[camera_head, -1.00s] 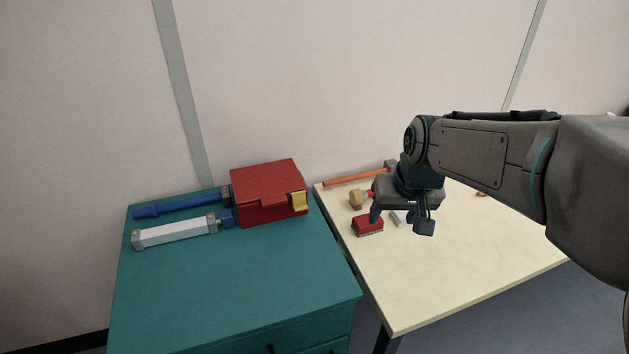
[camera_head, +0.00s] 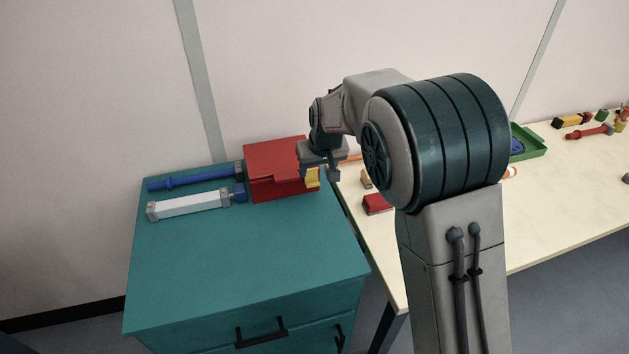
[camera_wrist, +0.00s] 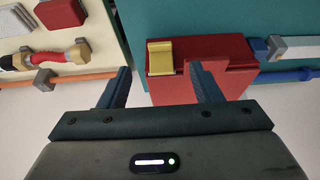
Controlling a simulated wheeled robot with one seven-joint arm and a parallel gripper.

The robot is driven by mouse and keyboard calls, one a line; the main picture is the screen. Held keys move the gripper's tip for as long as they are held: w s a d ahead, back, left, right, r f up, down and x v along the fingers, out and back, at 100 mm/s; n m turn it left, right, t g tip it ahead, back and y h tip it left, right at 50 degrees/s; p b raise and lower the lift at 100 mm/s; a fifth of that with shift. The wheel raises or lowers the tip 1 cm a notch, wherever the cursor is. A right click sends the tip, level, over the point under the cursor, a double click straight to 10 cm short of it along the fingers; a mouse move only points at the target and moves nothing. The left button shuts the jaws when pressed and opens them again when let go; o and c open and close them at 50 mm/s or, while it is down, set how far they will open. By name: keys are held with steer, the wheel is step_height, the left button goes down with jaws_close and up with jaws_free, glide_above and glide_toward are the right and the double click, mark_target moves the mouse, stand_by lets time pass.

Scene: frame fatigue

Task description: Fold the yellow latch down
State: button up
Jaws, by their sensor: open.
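The yellow latch (camera_head: 312,178) is on the right end of the red box (camera_head: 272,165), which sits at the back right of the teal cabinet top. In the wrist view the latch (camera_wrist: 160,57) shows as a yellow plate with a raised lip, on the edge of the red box (camera_wrist: 215,48). My gripper (camera_head: 318,165) is at the box's right end, close to the latch and partly in front of the box. In the wrist view my gripper (camera_wrist: 160,75) is open and empty, with the latch showing between its fingertips. I cannot tell whether a finger touches the latch.
On the teal cabinet (camera_head: 235,245) lie a blue tool (camera_head: 190,179) and a white cylinder (camera_head: 187,205). The cream table (camera_head: 560,195) to the right holds a red block (camera_head: 376,203), a green tray (camera_head: 530,142) and tools. The cabinet's front is clear.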

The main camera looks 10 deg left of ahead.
mark_target(313, 185)
steer(key=x, duration=0.8)
steer(key=shift+w+a+f+p, duration=0.1)
steer(key=shift+f+p, duration=0.2)
steer(key=shift+c, duration=0.4)
steer(key=c, duration=0.9)
